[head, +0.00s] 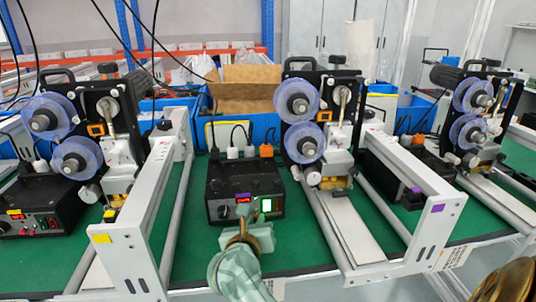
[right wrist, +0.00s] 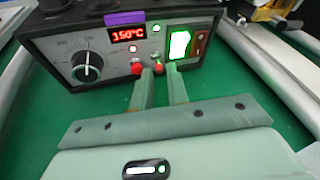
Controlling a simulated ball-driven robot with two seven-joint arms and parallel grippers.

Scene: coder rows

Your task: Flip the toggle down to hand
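The black control box (head: 245,188) stands on the green bench in the middle of the head view. In the right wrist view its front panel (right wrist: 110,65) has a black knob, a red 150°C display and a lit green rocker switch. A small metal toggle (right wrist: 157,60) with red below it sits between the display and the green switch. My right gripper (head: 243,228) is in front of the panel. In the right wrist view its two fingers (right wrist: 161,78) are slightly apart, one on each side of the toggle; contact cannot be told.
Reel machines with blue spools stand left (head: 75,150), centre (head: 303,125) and right (head: 474,115). Light metal rails (head: 150,205) run on both sides of the box. A cardboard box (head: 245,85) is behind. Some green bench surface (head: 195,255) in front is clear.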

